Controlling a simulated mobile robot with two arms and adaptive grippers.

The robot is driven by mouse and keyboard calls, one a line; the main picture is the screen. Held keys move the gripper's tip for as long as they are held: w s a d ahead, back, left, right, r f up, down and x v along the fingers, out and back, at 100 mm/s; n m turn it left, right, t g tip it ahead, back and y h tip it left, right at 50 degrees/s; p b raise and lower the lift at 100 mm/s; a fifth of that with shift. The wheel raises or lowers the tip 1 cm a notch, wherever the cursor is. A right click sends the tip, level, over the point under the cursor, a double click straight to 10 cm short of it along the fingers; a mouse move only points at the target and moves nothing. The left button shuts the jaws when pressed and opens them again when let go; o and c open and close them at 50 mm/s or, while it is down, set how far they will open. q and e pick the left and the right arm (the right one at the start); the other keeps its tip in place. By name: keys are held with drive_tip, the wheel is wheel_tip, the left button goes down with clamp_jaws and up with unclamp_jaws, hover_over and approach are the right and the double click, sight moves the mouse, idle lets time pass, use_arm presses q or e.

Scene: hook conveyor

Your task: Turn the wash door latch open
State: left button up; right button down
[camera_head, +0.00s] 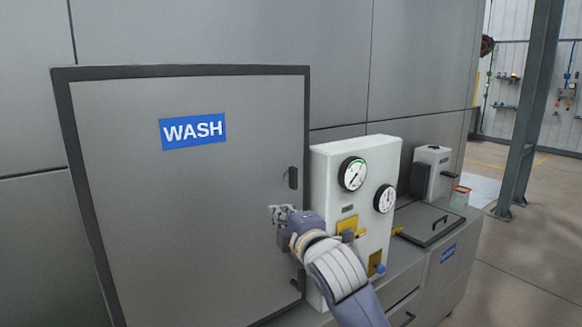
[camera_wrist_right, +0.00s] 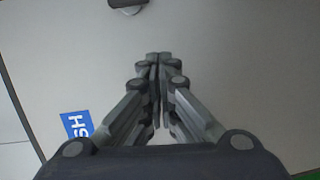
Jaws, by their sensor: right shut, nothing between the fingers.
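The wash door (camera_head: 130,220) is a flat grey panel in a dark frame with a blue WASH sign (camera_head: 193,131). It looks closed. A small dark upright latch handle (camera_head: 293,178) sits near its right edge, and a second dark fitting (camera_head: 297,280) shows lower, partly behind my arm. My right gripper (camera_head: 275,212) is in front of the door, a little below and left of the upper handle, shut and empty. In the right wrist view its fingers (camera_wrist_right: 160,60) meet over the bare door, and a dark fitting (camera_wrist_right: 128,5) is cut off at the top edge. My left gripper is not in view.
A white gauge box (camera_head: 330,180) with two dials and yellow fittings stands right beside the door, close to my right arm. Past it is a counter with a lidded hatch (camera_head: 430,222) and a small container (camera_head: 460,197). Open floor lies at the right.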

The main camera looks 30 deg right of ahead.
sight(292, 178)
wheel_tip(292, 178, up, 4)
drive_tip(key=s+r, duration=0.1)
drive_tip(key=shift+n+t, duration=0.3)
drive_tip(key=shift+t, duration=0.1)
drive_tip(key=w+p, duration=0.1)
drive_tip(key=w, duration=0.2)
drive_tip(key=w+d+p, duration=0.1)
drive_tip(key=w, duration=0.2)
drive_tip(key=w+d+p, duration=0.1)
drive_tip(key=w, duration=0.2)
drive_tip(key=shift+w+f+p, duration=0.15)
drive_tip(key=shift+f+p, duration=0.05)
drive_tip(key=shift+p, duration=0.1)
drive_tip(key=d+p, duration=0.1)
drive_tip(key=d, duration=0.2)
drive_tip(key=shift+w+p, duration=0.2)
drive_tip(key=shift+p, duration=0.1)
drive_tip(key=shift+d+f, duration=0.15)
drive_tip(key=shift+d, duration=0.4)
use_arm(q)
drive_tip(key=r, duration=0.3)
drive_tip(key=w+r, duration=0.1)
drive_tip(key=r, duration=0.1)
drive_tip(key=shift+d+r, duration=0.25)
use_arm(e)
drive_tip(key=shift+a, duration=0.15)
